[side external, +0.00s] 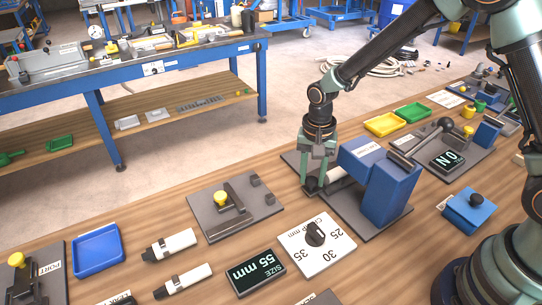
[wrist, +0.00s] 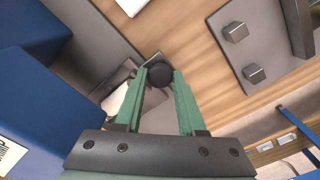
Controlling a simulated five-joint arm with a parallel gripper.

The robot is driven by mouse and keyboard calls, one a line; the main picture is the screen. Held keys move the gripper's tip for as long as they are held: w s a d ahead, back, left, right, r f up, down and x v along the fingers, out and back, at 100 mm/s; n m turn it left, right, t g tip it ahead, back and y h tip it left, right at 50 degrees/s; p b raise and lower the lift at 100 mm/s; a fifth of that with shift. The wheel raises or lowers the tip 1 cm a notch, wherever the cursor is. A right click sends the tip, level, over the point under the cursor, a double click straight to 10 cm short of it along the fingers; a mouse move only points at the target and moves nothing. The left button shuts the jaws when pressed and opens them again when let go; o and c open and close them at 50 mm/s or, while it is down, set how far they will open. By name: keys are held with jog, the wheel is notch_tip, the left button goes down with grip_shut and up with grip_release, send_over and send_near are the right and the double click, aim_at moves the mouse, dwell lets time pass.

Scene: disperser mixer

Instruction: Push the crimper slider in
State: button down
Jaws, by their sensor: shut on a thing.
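The blue crimper (side external: 392,190) stands on a dark grey base plate right of centre in the side view. It also shows as blue blocks in the wrist view (wrist: 50,110). A pale rod (side external: 335,174) reaches out from its left side, with a black knob (side external: 311,186) at its outer end. I take this rod and knob for the slider. My gripper (side external: 314,178) points down at the knob. In the wrist view my green fingers (wrist: 160,76) are on either side of the black knob (wrist: 160,68), shut on it. The fingers partly hide the rod.
A grey fixture with a yellow knob (side external: 220,198) lies left of the crimper. A dial card (side external: 328,256) and a size display (side external: 256,272) lie in front. A blue box with a black knob (side external: 470,212) stands to the right. Yellow and green trays are behind.

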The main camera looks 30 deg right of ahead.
jog(key=shift+r, duration=0.1)
jog(key=c, duration=0.5)
grip_release()
notch_tip(320, 180, up, 12)
dwell(0.3)
